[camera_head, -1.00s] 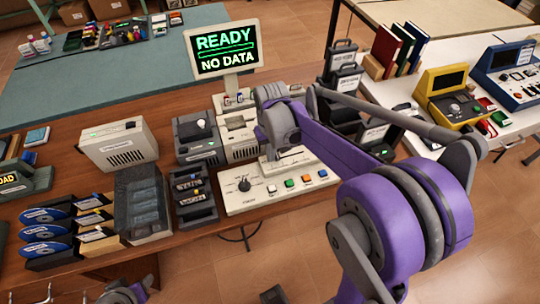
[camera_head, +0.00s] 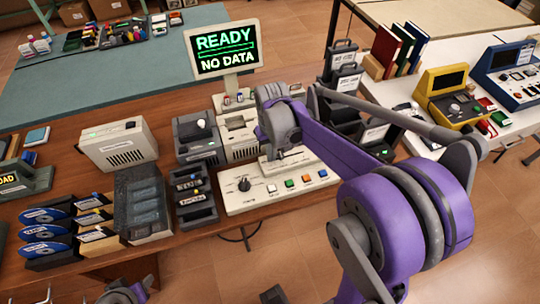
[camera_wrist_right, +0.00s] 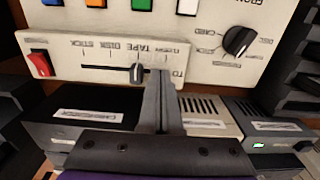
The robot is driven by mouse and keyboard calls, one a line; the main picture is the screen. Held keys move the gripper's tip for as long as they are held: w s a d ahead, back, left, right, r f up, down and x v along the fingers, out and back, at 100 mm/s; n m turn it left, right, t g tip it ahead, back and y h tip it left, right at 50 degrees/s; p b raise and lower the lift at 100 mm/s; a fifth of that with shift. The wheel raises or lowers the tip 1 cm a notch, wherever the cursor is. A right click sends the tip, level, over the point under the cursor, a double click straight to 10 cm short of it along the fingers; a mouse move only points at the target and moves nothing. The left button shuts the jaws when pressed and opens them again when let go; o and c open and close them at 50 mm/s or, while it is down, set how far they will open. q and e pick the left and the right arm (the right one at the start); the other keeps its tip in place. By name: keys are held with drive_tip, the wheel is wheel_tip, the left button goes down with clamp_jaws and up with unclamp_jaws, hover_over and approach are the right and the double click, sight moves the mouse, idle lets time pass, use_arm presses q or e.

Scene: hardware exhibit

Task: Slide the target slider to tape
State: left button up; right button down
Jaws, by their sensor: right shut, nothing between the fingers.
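The slider panel (camera_wrist_right: 75,52) is a cream strip with a slot and printed labels, including TAPE, DISK and STICK. In the head view my right gripper (camera_head: 281,152) is at the back of the cream console (camera_head: 250,199), partly hidden by my wrist. Only a bit of my left arm shows at the bottom edge.
A red rocker switch (camera_wrist_right: 39,63) is at the panel's left end. A rotary knob (camera_wrist_right: 238,41) and coloured buttons lie on the console. A monitor (camera_head: 224,49) reading READY, NO DATA stands behind. Grey drive boxes (camera_head: 193,196) stand left of the console.

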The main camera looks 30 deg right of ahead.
use_arm(q)
drive_tip(key=r+p, duration=0.1)
drive_tip(key=w+r+p, duration=0.1)
drive_tip(key=r, duration=0.1)
drive_tip(key=r+p, duration=0.2)
drive_tip(key=shift+w+r, duration=0.1)
drive_tip(key=shift+w, duration=0.3)
use_arm(e)
wheel_tip(320, 180, up, 7)
use_arm(q)
drive_tip(key=shift+s, duration=0.1)
